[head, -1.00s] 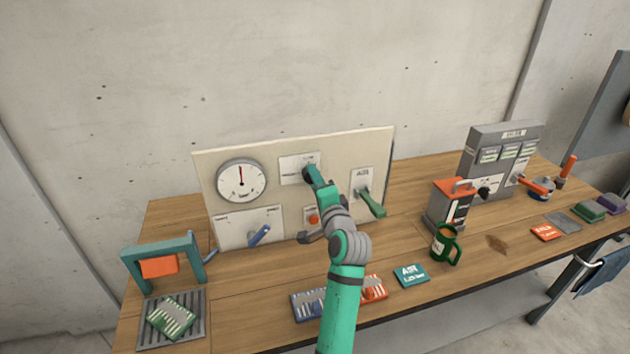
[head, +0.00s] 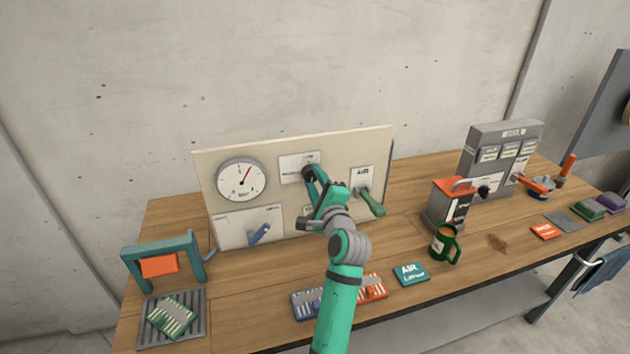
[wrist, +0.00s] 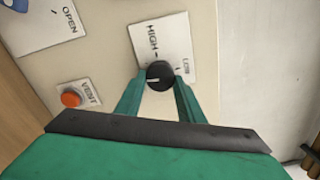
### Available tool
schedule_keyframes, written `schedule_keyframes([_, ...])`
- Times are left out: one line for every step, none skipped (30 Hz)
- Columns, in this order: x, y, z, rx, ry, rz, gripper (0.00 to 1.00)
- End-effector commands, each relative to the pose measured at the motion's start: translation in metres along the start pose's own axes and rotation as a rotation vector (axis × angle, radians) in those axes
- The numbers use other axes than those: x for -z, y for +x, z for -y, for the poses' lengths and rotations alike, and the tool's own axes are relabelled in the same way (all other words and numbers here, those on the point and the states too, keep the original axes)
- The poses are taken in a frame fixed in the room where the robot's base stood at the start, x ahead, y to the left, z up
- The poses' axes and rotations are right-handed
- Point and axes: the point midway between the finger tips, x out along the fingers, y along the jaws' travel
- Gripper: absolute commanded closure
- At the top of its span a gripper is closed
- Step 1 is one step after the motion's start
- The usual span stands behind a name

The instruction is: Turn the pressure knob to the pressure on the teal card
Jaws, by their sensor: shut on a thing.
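The pressure knob (wrist: 159,75) is black and round with a pale pointer line. It sits on a white plate (wrist: 165,42) with HIGH and LOW at its two ends. My gripper (wrist: 160,85) is shut on the knob, one green finger on each side. In the head view my gripper (head: 309,175) hides most of the knob. The round white gauge (head: 241,181) on the panel has a red needle pointing up and slightly right. The teal card (head: 411,274) lies on the table reading AIR; its smaller line is too small to read.
The beige panel (head: 350,146) also carries a green-handled AIR lever (head: 372,203), a blue lever (head: 259,234) and an orange VENT button (wrist: 71,97). A green mug (head: 445,247) stands right of the arm. Blue and orange cards lie near the front edge.

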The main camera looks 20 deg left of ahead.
Motion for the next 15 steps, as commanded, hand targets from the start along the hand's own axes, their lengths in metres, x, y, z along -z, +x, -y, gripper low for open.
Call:
schedule_keyframes([0.002,-0.0005,0.0006,0.001,0.002,-0.003,0.88])
schedule_keyframes([0.0021,-0.0005,0.0006,0.001,0.002,-0.003,0.88])
schedule_keyframes([0.0021,-0.0005,0.0005,0.001,0.003,-0.004,0.88])
schedule_keyframes([0.0021,-0.0005,0.0005,0.001,0.003,-0.004,0.88])
schedule_keyframes([0.0022,-0.0005,0.0006,0.001,0.002,-0.004,0.88])
schedule_keyframes([0.0022,-0.0005,0.0005,0.001,0.002,-0.004,0.88])
schedule_keyframes([0.0021,-0.0005,0.0005,0.001,0.002,-0.004,0.88])
schedule_keyframes([0.0022,-0.0005,0.0005,0.001,0.002,-0.004,0.88])
schedule_keyframes([0.0022,-0.0005,0.0005,0.001,0.002,-0.004,0.88])
schedule_keyframes([0.0022,-0.0006,0.0004,0.001,0.002,-0.004,0.88])
schedule_keyframes([0.0022,-0.0006,0.0004,0.001,0.002,-0.004,0.61])
schedule_keyframes([0.0021,-0.0005,0.0004,0.001,0.002,-0.004,0.51])
schedule_keyframes([0.002,-0.0005,0.0003,0.001,0.001,-0.003,0.47])
schedule_keyframes([0.0018,-0.0005,0.0003,0.001,0.001,-0.003,0.47])
schedule_keyframes([0.0016,-0.0004,0.0002,0.001,0.001,-0.003,0.47])
